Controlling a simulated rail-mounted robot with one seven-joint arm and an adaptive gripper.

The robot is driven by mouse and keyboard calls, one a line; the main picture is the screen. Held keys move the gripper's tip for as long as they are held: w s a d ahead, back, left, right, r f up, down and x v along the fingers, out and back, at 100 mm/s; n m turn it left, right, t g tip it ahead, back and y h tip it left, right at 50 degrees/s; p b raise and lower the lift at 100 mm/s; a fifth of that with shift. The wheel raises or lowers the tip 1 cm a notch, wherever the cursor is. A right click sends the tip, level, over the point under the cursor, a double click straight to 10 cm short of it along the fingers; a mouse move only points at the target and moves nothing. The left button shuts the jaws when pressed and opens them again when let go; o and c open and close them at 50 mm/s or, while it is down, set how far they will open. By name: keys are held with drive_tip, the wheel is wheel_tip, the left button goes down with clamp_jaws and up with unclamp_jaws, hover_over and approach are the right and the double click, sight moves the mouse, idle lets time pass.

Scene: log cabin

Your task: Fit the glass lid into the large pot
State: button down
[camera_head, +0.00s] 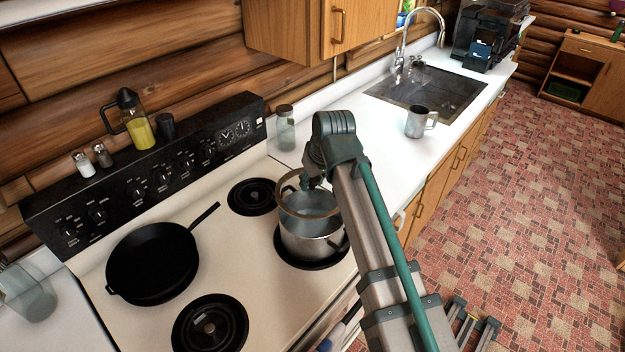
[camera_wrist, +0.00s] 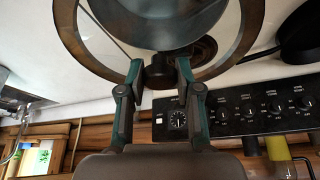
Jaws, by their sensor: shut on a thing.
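My gripper (camera_wrist: 158,72) is shut on the lid's dark knob. In the head view, my gripper (camera_head: 310,182) is partly hidden by my arm.
A black frying pan (camera_head: 153,263) sits on the stove at the left. Two burners (camera_head: 210,325) are bare. The control panel (camera_head: 150,180) rises behind, with a yellow-filled bottle (camera_head: 138,130) and shakers on it. A glass jar (camera_head: 285,130) and metal mug (camera_head: 420,121) stand on the counter.

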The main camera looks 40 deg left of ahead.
drive_tip(key=shift+d, duration=0.1)
drive_tip(key=shift+f+b, duration=1.25)
drive_tip(key=shift+f, duration=1.65)
drive_tip(key=shift+f, duration=0.95)
drive_tip(key=c, duration=0.7)
unclamp_jaws()
drive_tip(key=v, duration=1.2)
